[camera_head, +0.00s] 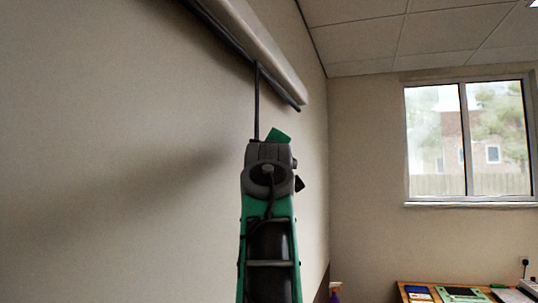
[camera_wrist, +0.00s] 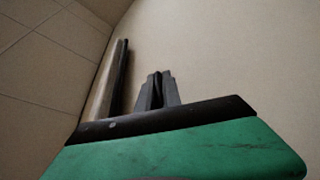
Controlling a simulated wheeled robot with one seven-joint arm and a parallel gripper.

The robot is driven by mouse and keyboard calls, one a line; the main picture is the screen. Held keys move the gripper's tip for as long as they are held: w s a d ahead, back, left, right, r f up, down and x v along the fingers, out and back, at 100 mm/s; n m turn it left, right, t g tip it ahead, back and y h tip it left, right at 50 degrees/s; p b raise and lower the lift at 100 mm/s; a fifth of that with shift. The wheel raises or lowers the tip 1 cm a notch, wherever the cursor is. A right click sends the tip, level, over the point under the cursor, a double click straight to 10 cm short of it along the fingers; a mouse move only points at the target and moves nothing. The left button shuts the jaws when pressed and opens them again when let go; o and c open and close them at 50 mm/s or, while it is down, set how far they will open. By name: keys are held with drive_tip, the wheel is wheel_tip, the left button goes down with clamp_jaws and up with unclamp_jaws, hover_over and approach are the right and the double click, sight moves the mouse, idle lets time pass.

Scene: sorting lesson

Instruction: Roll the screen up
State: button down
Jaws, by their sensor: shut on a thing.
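The screen's long pale case (camera_head: 262,38) is mounted high on the wall at upper left of centre in the head view. A dark bar (camera_head: 232,40) lies close along its underside, with no sheet visible between them. A thin dark pull strap (camera_head: 257,100) hangs straight down from the bar to my gripper. In the wrist view, the case (camera_wrist: 103,85) and bar (camera_wrist: 121,68) show at left. My gripper (camera_wrist: 157,76) is below the case, its fingers close together, shut on the pull strap. The fingertips are hidden in the head view behind my wrist.
The beige wall (camera_head: 110,130) runs close along the left of my arm. A window (camera_head: 468,140) is on the far wall at right. A wooden table (camera_head: 415,287) with flat coloured items stands below it. Air right of my arm is free.

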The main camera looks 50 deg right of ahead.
drive_tip(key=shift+s+a+r, duration=0.1)
drive_tip(key=shift+a+r, duration=0.1)
drive_tip(key=shift+r, duration=0.3)
drive_tip(key=c, duration=1.7)
unclamp_jaws()
drive_tip(key=shift+d, duration=0.2)
drive_tip(key=shift+o, duration=0.9)
drive_tip(key=shift+a+f, duration=0.1)
drive_tip(key=shift+f, duration=0.05)
drive_tip(key=shift+f, duration=0.1)
drive_tip(key=b+v, duration=0.4)
drive_tip(key=v, duration=0.3)
drive_tip(key=shift+s+a, duration=0.2)
